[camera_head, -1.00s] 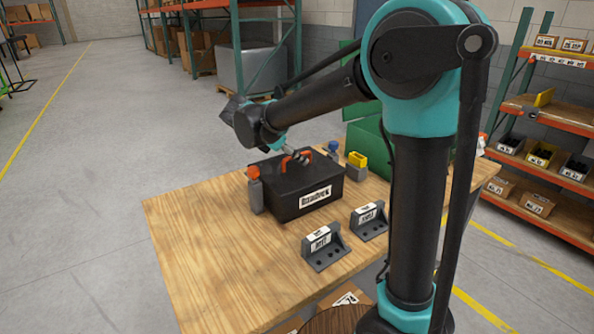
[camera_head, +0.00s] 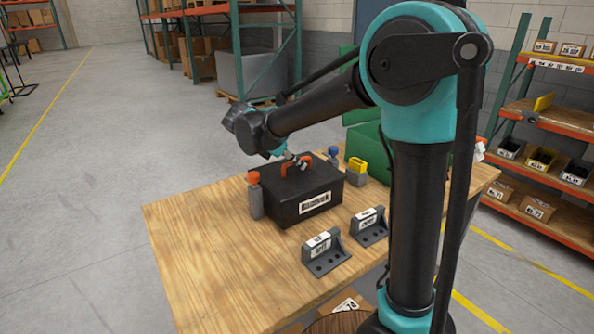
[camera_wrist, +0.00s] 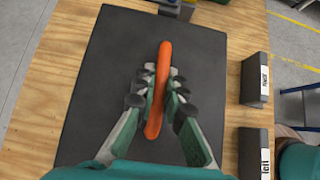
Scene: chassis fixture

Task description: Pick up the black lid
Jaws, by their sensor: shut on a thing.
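The black lid (camera_wrist: 98,90) is a flat dark panel with an orange handle (camera_wrist: 158,92) standing up from its middle. In the head view the lid (camera_head: 318,172) sits on top of a black box (camera_head: 300,212) with a white label on its front. My gripper (camera_wrist: 156,90) is over the lid with its fingers on both sides of the handle, shut on it. In the head view my gripper (camera_head: 298,163) is at the handle (camera_head: 285,168). No gap between lid and box can be made out.
The box stands on a wooden table (camera_head: 210,270). An orange-topped grey bottle (camera_head: 255,195) stands close at its left. Two labelled grey brackets (camera_head: 325,253) (camera_head: 369,227) stand in front. A yellow-topped item (camera_head: 357,167) and a blue-topped item (camera_head: 334,153) stand behind right. The table's left front is clear.

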